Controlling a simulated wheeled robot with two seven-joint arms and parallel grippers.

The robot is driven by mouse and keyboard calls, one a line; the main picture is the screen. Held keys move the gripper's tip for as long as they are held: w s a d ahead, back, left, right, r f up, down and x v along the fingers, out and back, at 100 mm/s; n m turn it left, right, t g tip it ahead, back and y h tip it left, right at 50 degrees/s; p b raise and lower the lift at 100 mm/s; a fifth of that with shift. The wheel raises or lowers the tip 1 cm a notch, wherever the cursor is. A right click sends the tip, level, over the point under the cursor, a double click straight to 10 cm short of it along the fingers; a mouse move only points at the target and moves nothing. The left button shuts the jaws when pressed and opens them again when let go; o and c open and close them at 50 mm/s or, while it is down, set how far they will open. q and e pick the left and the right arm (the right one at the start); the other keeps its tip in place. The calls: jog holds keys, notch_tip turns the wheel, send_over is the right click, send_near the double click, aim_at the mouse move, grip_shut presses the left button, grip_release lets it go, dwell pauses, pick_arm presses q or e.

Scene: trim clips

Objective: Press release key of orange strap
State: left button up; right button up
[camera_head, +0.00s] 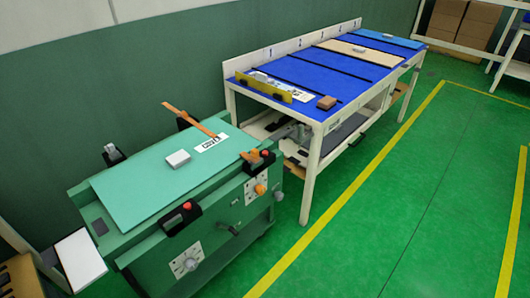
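A green machine with a flat teal top panel (145,185) stands at the left. A long orange strap (188,119) slants over the panel's back edge near a white label (211,143); its near end lies over the panel. A short orange piece (250,156) sits at the panel's right front corner, against a black clip (258,165) with a red key (265,153). I cannot tell whether it belongs to the long strap. Another black clip (180,219) with a red key (187,206) is at the front edge. Neither gripper is in view.
A grey-white block (178,158) lies on the panel. Knobs (260,189) and dials (187,261) are on the machine's front. A blue-topped workbench (320,82) holds a brown block (326,102) and a yellow bar (263,87). The green floor (400,190) at the right is clear.

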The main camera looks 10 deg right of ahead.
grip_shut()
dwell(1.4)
